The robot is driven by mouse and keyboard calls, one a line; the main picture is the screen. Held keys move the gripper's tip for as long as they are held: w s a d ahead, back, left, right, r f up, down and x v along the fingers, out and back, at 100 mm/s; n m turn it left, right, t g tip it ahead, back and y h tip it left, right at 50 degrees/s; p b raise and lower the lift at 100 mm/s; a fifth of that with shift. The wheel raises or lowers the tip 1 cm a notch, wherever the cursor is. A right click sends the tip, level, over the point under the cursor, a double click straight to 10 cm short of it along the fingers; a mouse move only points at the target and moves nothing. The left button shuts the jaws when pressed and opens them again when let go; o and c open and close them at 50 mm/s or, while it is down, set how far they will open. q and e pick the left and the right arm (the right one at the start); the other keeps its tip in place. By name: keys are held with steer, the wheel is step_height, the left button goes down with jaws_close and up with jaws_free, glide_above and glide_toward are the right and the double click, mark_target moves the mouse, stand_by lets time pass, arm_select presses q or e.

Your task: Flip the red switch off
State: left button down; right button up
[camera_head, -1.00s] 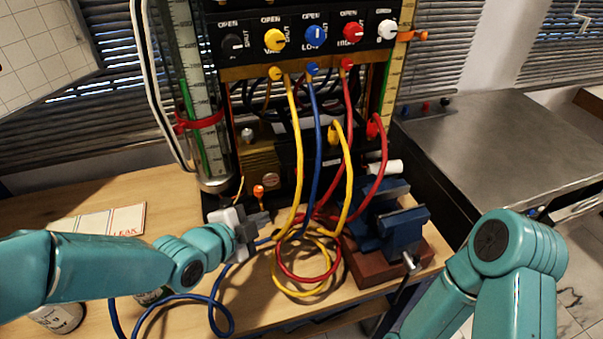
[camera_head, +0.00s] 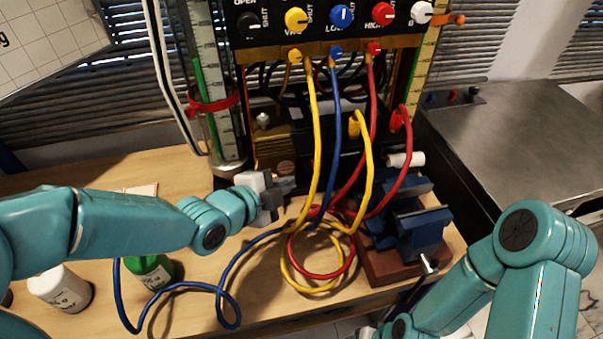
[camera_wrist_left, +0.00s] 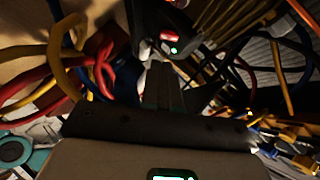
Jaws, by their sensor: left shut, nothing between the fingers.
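The red switch (camera_wrist_left: 167,36) shows in the left wrist view as a small red part on a dark box, beside a lit green light (camera_wrist_left: 174,49). My left gripper (camera_head: 288,184) is at the foot of the rig in the head view and hides the switch there. Its fingers are shut and empty; in the wrist view the dark fingers (camera_wrist_left: 164,86) point at the box just below the switch. I cannot tell whether they touch it. My right arm is at the lower right of the head view; its gripper (camera_head: 365,331) is barely in view at the bottom edge.
Yellow (camera_head: 315,150), blue (camera_head: 336,140) and red (camera_head: 372,120) hoses hang from the rig and loop on the bench close to the left gripper. A blue vise (camera_head: 415,228) stands to the right. A green-labelled bottle (camera_head: 150,270) and a white bottle (camera_head: 62,288) stand at front left.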

mark_target(315, 168)
arm_select(q)
steer(key=p+x, duration=0.1)
steer(key=x, duration=0.8)
steer(key=shift+w+f, duration=0.15)
steer(key=shift+w, duration=0.1)
steer(key=b, duration=0.4)
steer(key=f+m+t+b, duration=0.1)
steer(key=b, duration=0.3)
steer(key=shift+w, duration=0.25)
steer(key=shift+r, duration=0.15)
